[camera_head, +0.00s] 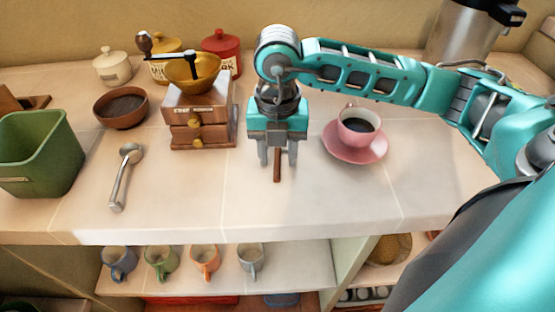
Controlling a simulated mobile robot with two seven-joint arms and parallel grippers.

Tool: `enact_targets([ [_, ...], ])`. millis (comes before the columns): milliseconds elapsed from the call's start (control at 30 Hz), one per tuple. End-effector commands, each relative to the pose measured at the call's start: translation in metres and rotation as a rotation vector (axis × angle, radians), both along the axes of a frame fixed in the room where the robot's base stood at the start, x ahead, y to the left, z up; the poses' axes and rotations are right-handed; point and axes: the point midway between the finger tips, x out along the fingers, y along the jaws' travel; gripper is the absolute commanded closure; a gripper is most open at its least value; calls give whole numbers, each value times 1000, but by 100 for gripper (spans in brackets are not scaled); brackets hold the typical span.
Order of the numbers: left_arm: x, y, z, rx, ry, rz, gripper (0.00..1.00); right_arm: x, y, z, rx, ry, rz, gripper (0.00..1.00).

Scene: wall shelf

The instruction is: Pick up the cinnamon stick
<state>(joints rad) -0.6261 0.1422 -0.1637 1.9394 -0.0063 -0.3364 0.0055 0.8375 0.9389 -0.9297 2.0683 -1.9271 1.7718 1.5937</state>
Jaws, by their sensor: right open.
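The cinnamon stick (277,168) is a thin brown rod lying on the tiled counter, pointing toward the front edge. My right gripper (277,162) is right over it, pointing down, with one finger on each side of the stick. The fingers are apart and the jaws are open. The far end of the stick is hidden behind the gripper body. I cannot tell whether the fingertips touch the counter. My left gripper is not in view.
A pink cup of coffee (358,123) on a pink saucer (368,154) stands close right of the gripper. A wooden coffee grinder (199,117) stands close left. Farther left are a metal scoop (121,178), a brown bowl (120,107) and a green bin (45,155). Mugs sit on the shelf below.

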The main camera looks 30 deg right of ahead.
Motion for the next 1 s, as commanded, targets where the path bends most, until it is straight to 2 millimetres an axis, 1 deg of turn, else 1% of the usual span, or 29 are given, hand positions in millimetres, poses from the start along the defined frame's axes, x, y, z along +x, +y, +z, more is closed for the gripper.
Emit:
enact_targets([
  [100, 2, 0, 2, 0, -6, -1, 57, 0, 0, 0, 0, 0, 0, 57],
  [133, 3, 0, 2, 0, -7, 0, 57, 0, 0, 0, 0, 0, 0, 59],
  [567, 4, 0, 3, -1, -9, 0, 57, 0, 0, 1, 1, -1, -1, 100],
  [1000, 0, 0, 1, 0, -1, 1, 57, 1, 0, 2, 0, -1, -1, 100],
])
